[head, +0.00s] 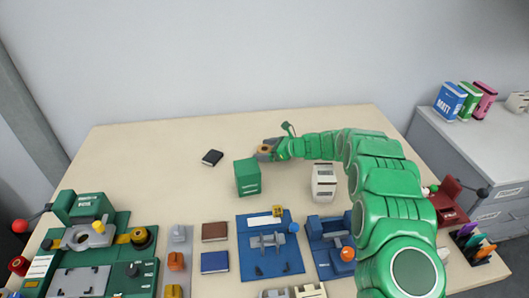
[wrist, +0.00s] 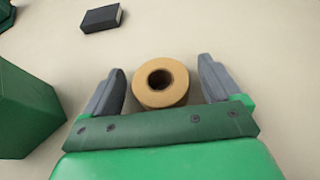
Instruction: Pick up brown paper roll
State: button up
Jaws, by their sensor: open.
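The brown paper roll (wrist: 174,95) stands upright on the table in the wrist view, its round hole facing up. It lies between the two grey fingers of my gripper (wrist: 164,88), with a gap showing on each side. The gripper is open. In the head view, my gripper (head: 265,152) reaches low over the back middle of the table, and a small part of the brown paper roll (head: 265,149) shows at its fingers. The lower part of the roll is hidden by the gripper body in the wrist view.
A green box (head: 247,178) stands just left of my gripper, and a black notebook (head: 212,158) lies farther left. A white block (head: 323,182) stands near my arm. Fixtures crowd the front of the table (head: 140,150); its back left is clear.

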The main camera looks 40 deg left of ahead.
jog(key=shift+a, duration=0.15)
jog(key=shift+c, duration=0.2)
jog(key=c, duration=1)
jog(key=shift+c, duration=0.2)
